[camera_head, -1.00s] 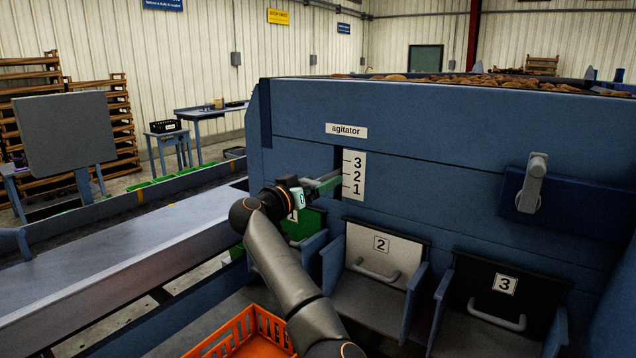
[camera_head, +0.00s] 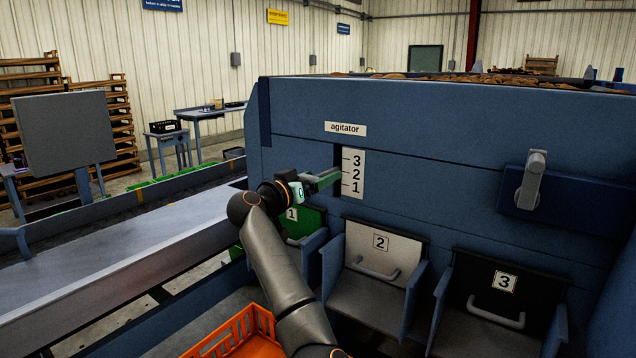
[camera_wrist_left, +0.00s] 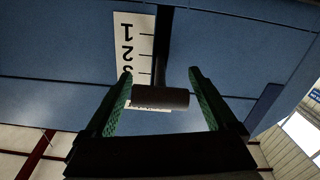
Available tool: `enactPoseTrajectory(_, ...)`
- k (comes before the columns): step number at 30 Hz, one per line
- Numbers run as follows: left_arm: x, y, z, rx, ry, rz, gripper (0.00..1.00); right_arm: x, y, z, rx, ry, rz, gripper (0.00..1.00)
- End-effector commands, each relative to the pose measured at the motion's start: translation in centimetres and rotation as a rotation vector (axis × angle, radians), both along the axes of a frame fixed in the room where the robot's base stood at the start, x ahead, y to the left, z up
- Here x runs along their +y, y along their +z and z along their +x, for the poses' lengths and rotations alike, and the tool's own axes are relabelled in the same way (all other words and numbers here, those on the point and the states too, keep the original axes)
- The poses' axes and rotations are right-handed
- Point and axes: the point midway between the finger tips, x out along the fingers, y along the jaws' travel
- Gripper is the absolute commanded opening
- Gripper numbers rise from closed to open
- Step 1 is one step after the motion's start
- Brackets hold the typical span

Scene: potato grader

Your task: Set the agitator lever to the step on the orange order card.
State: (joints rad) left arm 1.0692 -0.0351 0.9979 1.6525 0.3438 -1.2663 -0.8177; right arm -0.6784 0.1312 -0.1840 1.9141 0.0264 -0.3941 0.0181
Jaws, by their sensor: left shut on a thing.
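The agitator scale (camera_head: 354,174) is a white plate with 3 at the top, 2 in the middle and 1 at the bottom, beside a dark slot under the "agitator" label (camera_head: 345,129). My left gripper (camera_head: 328,179) is at the slot, its fingers level with about the 2. In the head view the gripper hides the handle. I cannot make out an orange order card. My right gripper is out of view.
Below the scale are bins with numbered flaps: green 1 (camera_head: 309,217), white 2 (camera_head: 393,251) and black 3 (camera_head: 494,293). A grey handle (camera_head: 531,180) is on the panel at right. An orange crate (camera_head: 245,336) stands at the bottom; a conveyor (camera_head: 120,256) runs at left.

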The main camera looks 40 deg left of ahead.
Motion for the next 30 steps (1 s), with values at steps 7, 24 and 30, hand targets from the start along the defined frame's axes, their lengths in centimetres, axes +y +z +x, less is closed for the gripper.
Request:
enactPoseTrajectory(7,0.4,2.1,-0.1,-0.014,0.016,0.017,0.0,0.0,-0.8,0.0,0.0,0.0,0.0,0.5)
enactPoseTrajectory(24,0.0,6.0,1.0,-0.015,0.006,0.008,0.0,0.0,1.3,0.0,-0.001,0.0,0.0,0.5)
enactPoseTrajectory(30,0.0,5.9,1.1,-0.013,0.006,0.006,1.0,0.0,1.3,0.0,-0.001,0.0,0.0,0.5)
